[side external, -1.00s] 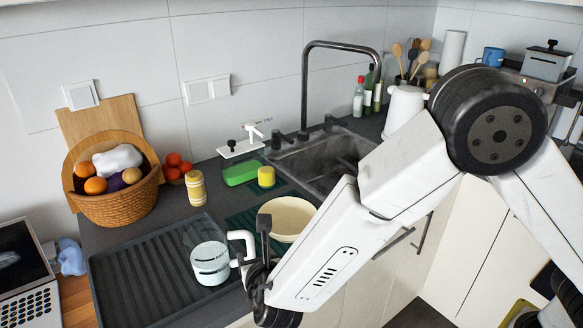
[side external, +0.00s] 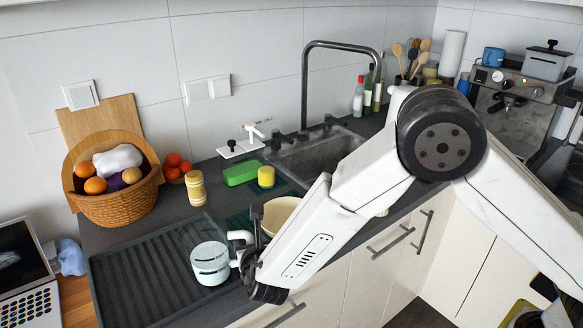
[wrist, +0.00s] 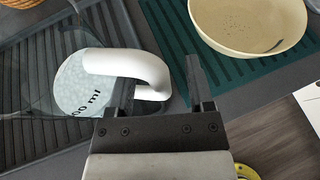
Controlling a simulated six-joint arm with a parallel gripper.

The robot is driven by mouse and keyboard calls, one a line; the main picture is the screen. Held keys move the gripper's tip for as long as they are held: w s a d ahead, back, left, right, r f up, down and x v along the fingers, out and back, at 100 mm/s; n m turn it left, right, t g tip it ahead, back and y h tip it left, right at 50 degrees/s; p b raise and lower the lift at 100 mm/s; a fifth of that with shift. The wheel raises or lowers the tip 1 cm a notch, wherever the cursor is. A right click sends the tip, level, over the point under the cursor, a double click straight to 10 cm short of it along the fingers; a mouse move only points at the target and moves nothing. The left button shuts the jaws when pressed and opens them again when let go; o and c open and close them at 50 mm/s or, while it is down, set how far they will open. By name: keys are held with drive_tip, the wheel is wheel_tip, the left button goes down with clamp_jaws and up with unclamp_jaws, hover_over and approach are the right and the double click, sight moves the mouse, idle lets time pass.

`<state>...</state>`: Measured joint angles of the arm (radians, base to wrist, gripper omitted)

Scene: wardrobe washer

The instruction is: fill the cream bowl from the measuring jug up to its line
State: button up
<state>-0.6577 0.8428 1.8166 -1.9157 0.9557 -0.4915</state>
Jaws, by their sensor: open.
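The measuring jug (side external: 209,265) stands upright on the dark ribbed mat, its white handle (side external: 241,236) towards my gripper. In the wrist view the clear jug (wrist: 75,90) shows part of a "ml" mark, and pale matter shows inside it. My gripper (wrist: 160,78) is open at the handle. The handle's outer part lies between the fingers, and the left finger is partly hidden behind the handle. The cream bowl (wrist: 245,22) sits on a green ribbed mat, with small specks and a dark mark on its inside. My arm partly hides the bowl (side external: 278,215) in the side view.
The dark ribbed mat (side external: 135,285) has free room left of the jug. A fruit basket (side external: 115,200), yellow-lidded jar (side external: 196,188), green sponge (side external: 241,173) and yellow item (side external: 266,177) stand behind. The sink (side external: 325,150) and faucet (side external: 305,85) are beyond the bowl.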

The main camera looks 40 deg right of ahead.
clamp_jaws()
drive_tip(key=shift+r, duration=0.1)
drive_tip(key=shift+r, duration=2.45)
drive_tip(key=d+r, duration=0.2)
drive_tip(key=d, duration=2.5)
drive_tip(key=shift+s+r, duration=0.15)
drive_tip(key=shift+r, duration=0.05)
